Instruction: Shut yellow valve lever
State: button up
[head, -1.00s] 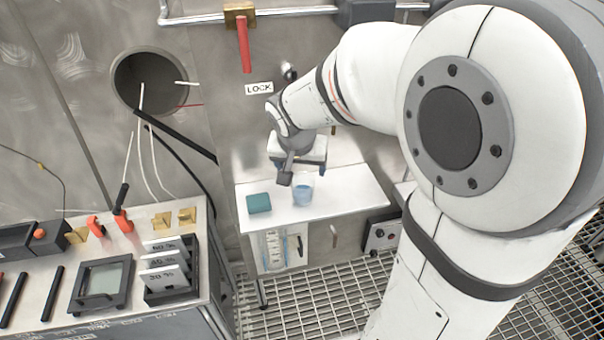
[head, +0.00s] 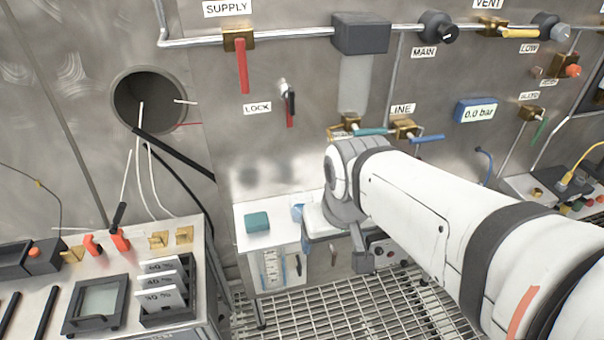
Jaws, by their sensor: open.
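The yellow valve lever (head: 520,33) is at the upper right of the head view, on a brass valve (head: 491,27) under the VENT label (head: 488,4). The lever lies roughly level, pointing right, along the pipe. My gripper (head: 362,262) is well below and left of it, in front of the small white table, pointing down. It is apart from the lever and looks empty; its jaws are open, though the fingertips are hard to make out.
A red lever (head: 242,65) hangs down under SUPPLY. Teal (head: 370,132), blue (head: 427,139) and green (head: 541,130) levers sit lower on the wall. A dark MAIN knob (head: 437,27) is left of the vent valve. A teal block (head: 257,222) lies on the white table (head: 270,238).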

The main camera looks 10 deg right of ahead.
aim_at(505, 32)
jog(key=z, duration=1.4)
jog(key=k, duration=0.6)
jog(key=z, duration=0.65)
jog(key=i, duration=1.15)
jog(key=u, duration=0.3)
